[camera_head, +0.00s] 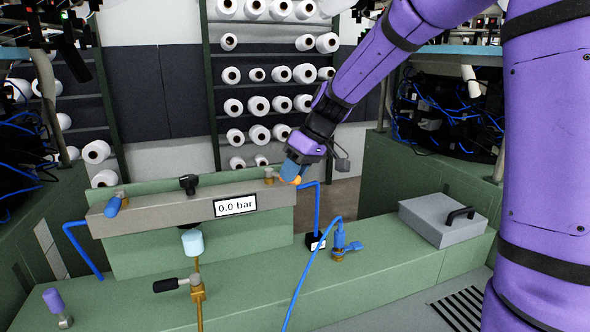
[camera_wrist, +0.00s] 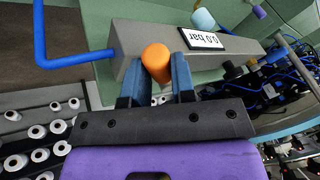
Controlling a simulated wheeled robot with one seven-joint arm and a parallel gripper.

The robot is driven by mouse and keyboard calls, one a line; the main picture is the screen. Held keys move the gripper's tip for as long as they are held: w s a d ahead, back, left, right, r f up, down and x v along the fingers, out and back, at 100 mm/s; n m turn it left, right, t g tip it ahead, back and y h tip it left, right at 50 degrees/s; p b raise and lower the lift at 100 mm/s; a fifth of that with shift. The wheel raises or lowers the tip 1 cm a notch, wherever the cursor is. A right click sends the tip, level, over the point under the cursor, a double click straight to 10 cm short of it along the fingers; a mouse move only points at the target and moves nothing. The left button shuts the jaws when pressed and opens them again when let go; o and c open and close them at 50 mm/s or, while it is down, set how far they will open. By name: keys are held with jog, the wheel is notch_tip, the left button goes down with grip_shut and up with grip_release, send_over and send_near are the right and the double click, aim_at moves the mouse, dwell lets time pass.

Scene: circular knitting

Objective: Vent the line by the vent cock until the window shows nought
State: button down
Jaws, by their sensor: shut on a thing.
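A grey manifold bar (camera_head: 160,212) on a green block carries a display window (camera_head: 236,205) that reads 0.0 bar. The window also shows upside down in the wrist view (camera_wrist: 203,39). My gripper (camera_head: 293,172) is at the bar's right end, coming from above and behind. Its blue fingers (camera_wrist: 156,82) are shut on an orange handle (camera_wrist: 156,58), which also shows as a small orange tip in the head view (camera_head: 297,181). I take this for the vent cock's handle; its base is hidden by the fingers. A brass fitting (camera_head: 269,176) stands just left of my gripper.
A blue-handled cock (camera_head: 114,206) and a black knob (camera_head: 188,184) sit on the bar. A black-handled brass valve (camera_head: 195,288) and a purple lever (camera_head: 54,301) stand in front. A blue hose coupling (camera_head: 340,241) and a grey lidded box (camera_head: 430,222) are to the right.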

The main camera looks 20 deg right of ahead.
jog(key=shift+s+a+m+t+h, duration=0.35)
jog(key=shift+a+m+t, duration=0.25)
jog(key=shift+m, duration=0.7)
jog(key=shift+s+a+m+t+h, duration=0.2)
jog(key=shift+a+m+t+h, duration=0.4)
jog(key=shift+m, duration=0.7)
jog(key=shift+s+a+m+t+h, duration=0.15)
jog(key=shift+s+a+m+t, duration=0.2)
jog(key=shift+a+m, duration=0.7)
jog(key=shift+w+d+m, duration=0.1)
jog(key=shift+d+m, duration=0.1)
jog(key=shift+m, duration=0.15)
jog(key=c, duration=0.9)
grip_release()
jog(key=shift+c, duration=0.2)
jog(key=v, duration=1.1)
jog(key=shift+f, duration=0.1)
